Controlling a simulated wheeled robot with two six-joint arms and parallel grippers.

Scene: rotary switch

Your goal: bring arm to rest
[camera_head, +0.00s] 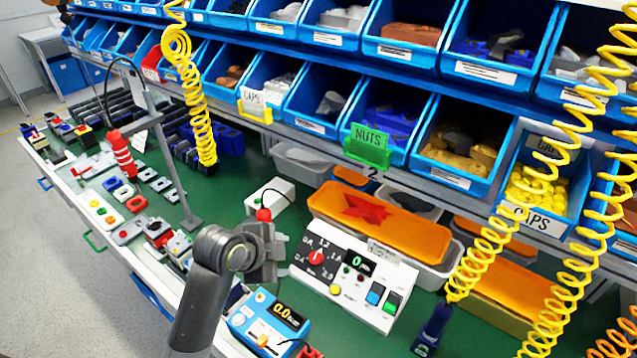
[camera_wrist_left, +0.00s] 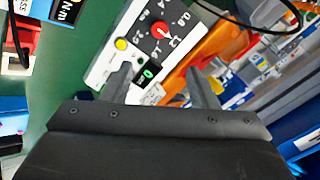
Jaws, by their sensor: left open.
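My left arm comes in from the lower left in the head view, and its gripper (camera_head: 262,250) is above the green bench, just left of a white control box (camera_head: 352,312). The box has a red rotary switch (camera_head: 316,257), a small display, a yellow button and blue and green rocker switches. In the left wrist view, my left gripper's two fingers (camera_wrist_left: 160,88) are apart with nothing held between them. The red rotary switch (camera_wrist_left: 161,30) shows beyond the fingertips, apart from them. My right gripper is not in view.
A blue meter (camera_head: 268,322) stands close below the left gripper. An orange-topped tray (camera_head: 380,222) lies behind the control box. Yellow coiled cords (camera_head: 490,235) hang at right, and another (camera_head: 190,90) hangs at left. Blue bins (camera_head: 460,145) line the back.

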